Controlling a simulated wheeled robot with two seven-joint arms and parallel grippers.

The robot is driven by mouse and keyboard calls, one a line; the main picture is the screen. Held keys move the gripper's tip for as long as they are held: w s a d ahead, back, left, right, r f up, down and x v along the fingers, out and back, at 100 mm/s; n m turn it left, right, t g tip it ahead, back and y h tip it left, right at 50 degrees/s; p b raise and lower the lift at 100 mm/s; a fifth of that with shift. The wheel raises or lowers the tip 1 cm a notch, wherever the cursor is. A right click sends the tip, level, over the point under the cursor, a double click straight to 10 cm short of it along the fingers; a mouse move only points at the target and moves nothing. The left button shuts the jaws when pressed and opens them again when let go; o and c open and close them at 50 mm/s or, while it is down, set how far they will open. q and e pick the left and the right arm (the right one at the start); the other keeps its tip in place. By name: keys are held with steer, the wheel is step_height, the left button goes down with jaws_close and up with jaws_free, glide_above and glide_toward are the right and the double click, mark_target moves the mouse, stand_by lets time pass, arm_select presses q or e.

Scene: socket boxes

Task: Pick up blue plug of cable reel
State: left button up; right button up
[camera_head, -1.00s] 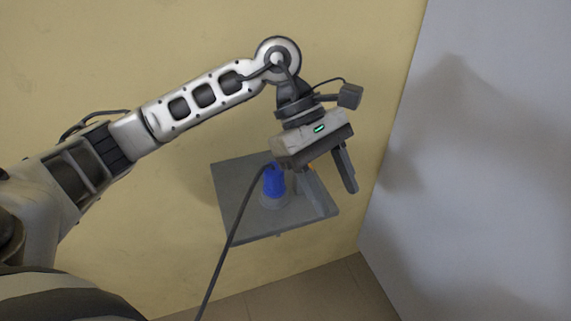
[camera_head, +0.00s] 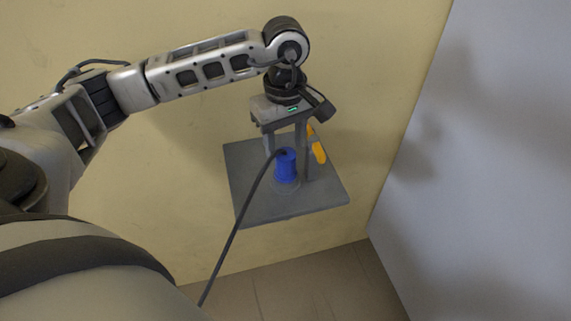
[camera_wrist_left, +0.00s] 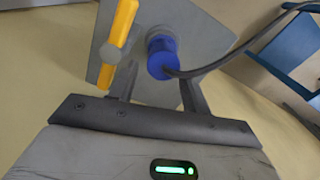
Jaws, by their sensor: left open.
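The blue plug (camera_head: 286,168) stands on the front of a grey socket box (camera_head: 240,200), with a dark cable (camera_head: 240,225) running from it down to the left. It also shows in the left wrist view (camera_wrist_left: 158,57), at the far end of the space between the fingers. My left gripper (camera_head: 286,150) is open, and its two fingers reach toward the box on either side of the plug. No closed grip on the plug shows. Whether the fingers touch it I cannot tell. My right gripper is not in view.
A yellow lever (camera_head: 317,146) sits on the box just right of my left gripper; it also shows in the left wrist view (camera_wrist_left: 121,22). The box is on a yellow wall, with a grey wall (camera_head: 480,160) at right. A blue frame (camera_wrist_left: 288,48) shows in the wrist view.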

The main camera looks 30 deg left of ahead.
mark_target(286, 154)
arm_select(q)
steer(key=f, duration=0.3)
steer(key=f+p, duration=0.1)
steer(key=shift+s+d+f, duration=0.15)
steer(key=shift+s+d, duration=0.1)
steer(key=shift+s, duration=0.05)
steer(key=shift+f, duration=0.5)
steer(key=c, duration=0.7)
steer(key=shift+o, duration=0.2)
steer(key=shift+r, duration=0.15)
